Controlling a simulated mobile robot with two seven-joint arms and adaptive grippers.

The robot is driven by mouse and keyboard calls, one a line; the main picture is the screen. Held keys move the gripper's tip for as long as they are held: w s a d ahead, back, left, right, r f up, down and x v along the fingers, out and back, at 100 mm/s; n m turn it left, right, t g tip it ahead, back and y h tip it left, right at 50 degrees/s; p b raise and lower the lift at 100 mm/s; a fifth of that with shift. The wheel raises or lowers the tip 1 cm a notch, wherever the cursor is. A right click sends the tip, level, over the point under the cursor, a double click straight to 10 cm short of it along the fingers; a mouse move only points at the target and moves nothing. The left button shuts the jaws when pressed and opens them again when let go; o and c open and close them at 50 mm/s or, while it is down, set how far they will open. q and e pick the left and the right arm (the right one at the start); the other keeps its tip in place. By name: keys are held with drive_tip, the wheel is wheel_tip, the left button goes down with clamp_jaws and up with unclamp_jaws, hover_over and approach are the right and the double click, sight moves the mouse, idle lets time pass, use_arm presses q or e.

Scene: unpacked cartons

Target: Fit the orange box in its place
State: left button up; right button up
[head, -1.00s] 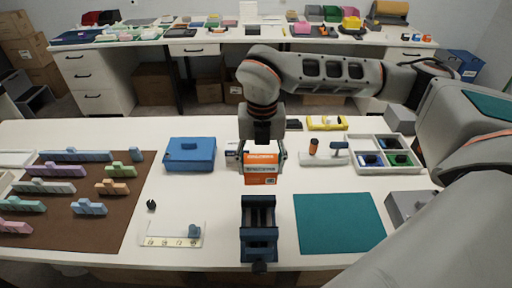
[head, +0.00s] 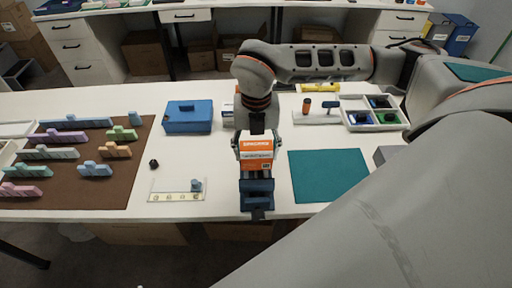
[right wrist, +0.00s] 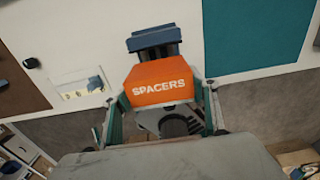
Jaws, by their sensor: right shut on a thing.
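The orange box (head: 257,147), lettered "SPACERS" in the right wrist view (right wrist: 158,87), is between the fingers of my right gripper (head: 256,141). The gripper is shut on the box from both sides and points down. A dark blue vice-like holder (head: 257,192) stands at the front edge of the white table. In the head view the box covers the holder's rear part; in the right wrist view the holder (right wrist: 153,41) shows just beyond the box. I cannot tell whether they touch. My left gripper is not in view.
A teal mat (head: 328,175) lies right of the holder, and a clear plate with a small blue piece (head: 196,185) lies left. A blue case (head: 188,119) stands behind. A brown mat (head: 110,188) with pastel pieces is far left, and a divided tray (head: 349,122) is at right.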

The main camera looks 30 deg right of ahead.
drive_tip(key=shift+f, duration=0.15)
drive_tip(key=shift+f+b, duration=0.7)
drive_tip(key=shift+f, duration=0.1)
drive_tip(key=shift+f+b, duration=0.25)
drive_tip(key=shift+b, duration=0.05)
drive_tip(key=shift+f, duration=0.3)
drive_tip(key=shift+f+b, duration=0.9)
drive_tip(key=shift+f, duration=0.1)
drive_tip(key=o, duration=1.3)
drive_tip(key=shift+c, duration=0.2)
